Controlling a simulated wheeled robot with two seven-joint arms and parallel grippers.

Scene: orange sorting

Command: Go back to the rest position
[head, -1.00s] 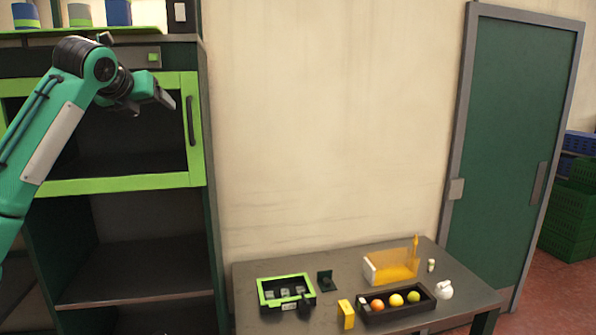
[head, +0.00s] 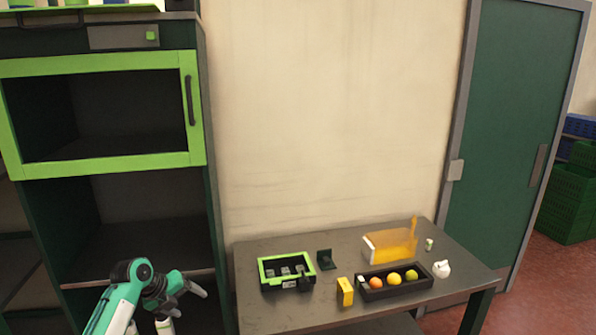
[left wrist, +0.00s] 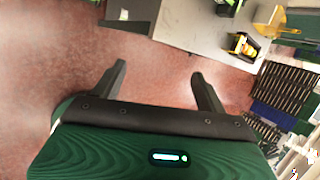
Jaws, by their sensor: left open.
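My left gripper (head: 196,290) is low in the head view, in front of the shelf unit and left of the table. In the left wrist view its two dark fingers (left wrist: 160,82) stand wide apart with nothing between them, over the red floor. My right gripper is not clearly seen in either view; a small white part of my body shows beside the left arm at the bottom of the head view.
The table (head: 300,320) carries a green-framed black box (head: 287,258), a yellow block (head: 345,291), a dark tray (head: 420,283) with several fruits, an orange clear bin (head: 390,246) and a white jug (head: 441,269). A green-framed cabinet (head: 100,168) stands left.

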